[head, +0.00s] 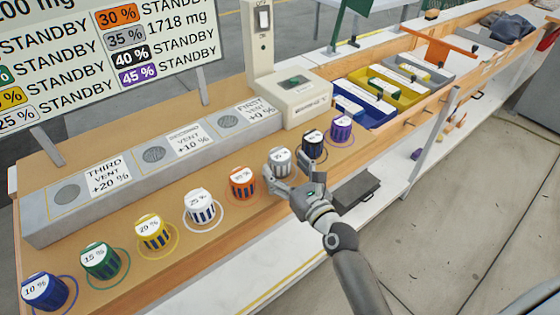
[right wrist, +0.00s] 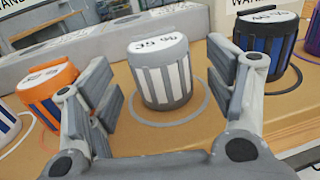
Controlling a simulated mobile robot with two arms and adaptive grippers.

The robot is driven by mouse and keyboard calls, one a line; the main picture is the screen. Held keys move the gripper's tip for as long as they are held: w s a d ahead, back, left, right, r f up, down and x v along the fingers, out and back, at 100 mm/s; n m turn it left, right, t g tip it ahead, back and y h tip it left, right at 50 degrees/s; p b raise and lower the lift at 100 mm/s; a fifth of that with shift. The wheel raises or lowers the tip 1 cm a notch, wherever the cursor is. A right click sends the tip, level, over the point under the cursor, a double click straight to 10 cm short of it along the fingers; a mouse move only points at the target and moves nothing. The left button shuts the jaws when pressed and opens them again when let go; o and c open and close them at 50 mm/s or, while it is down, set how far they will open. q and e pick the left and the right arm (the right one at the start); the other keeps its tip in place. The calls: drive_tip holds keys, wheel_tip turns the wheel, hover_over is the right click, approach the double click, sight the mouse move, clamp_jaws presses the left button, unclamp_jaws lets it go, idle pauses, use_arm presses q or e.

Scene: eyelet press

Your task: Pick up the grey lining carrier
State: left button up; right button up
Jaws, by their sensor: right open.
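The grey lining carrier (head: 279,161) stands upright on the wooden bench, with a white top label and light stripes on its side. It also shows in the right wrist view (right wrist: 161,72), where a grey ring is drawn on the bench around it. My right gripper (head: 290,178) is open right in front of the carrier. In the right wrist view the two fingers (right wrist: 160,95) stand apart, one to each side, and the carrier is beyond them with visible gaps. My left gripper is not in view.
An orange carrier (head: 242,183) and a black carrier (head: 313,144) stand close on either side. More coloured carriers stand along the bench. Behind is a grey vent block (head: 195,143) and a white press (head: 290,98). Bins (head: 385,95) lie further right.

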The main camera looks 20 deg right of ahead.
sight(285, 168)
drive_tip(key=shift+w+a, duration=0.15)
drive_tip(key=shift+w, duration=0.65)
drive_tip(key=shift+w+a, duration=0.15)
drive_tip(key=shift+w, duration=0.6)
drive_tip(key=c, duration=1.1)
